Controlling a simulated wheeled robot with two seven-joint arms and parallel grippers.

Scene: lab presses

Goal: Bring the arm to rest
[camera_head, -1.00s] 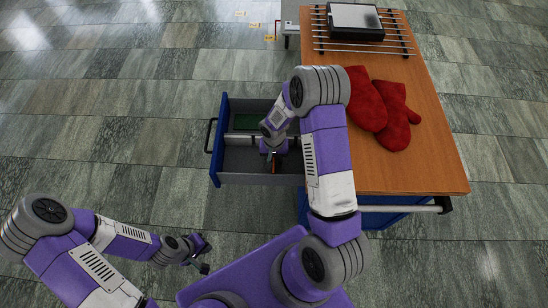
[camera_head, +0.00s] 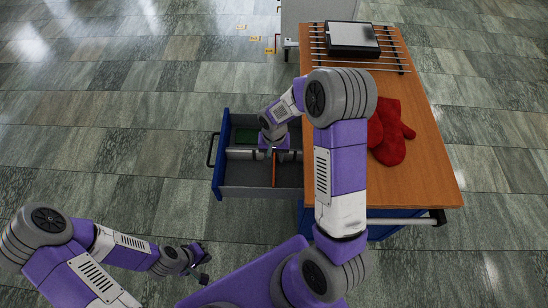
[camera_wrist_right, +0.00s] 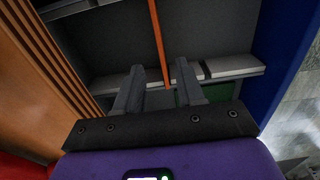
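My right arm reaches over the open drawer (camera_head: 240,192). My right gripper (camera_wrist_right: 160,78) is open in the right wrist view, its two fingers apart with nothing between them. In the head view it is over the drawer, close to an orange divider (camera_head: 276,168), and its fingertips are hard to make out. The divider also shows beyond the fingers in the right wrist view (camera_wrist_right: 157,30). My left gripper (camera_head: 205,266) is at the lower left, over the floor and away from the drawer. Its fingers look spread and empty.
The wooden table (camera_head: 425,175) carries red mitts (camera_head: 392,140), a rack of metal bars (camera_head: 390,58) and a black and grey device (camera_head: 352,38). A green item (camera_head: 246,136) lies in the drawer's far part. The floor left of the drawer is clear.

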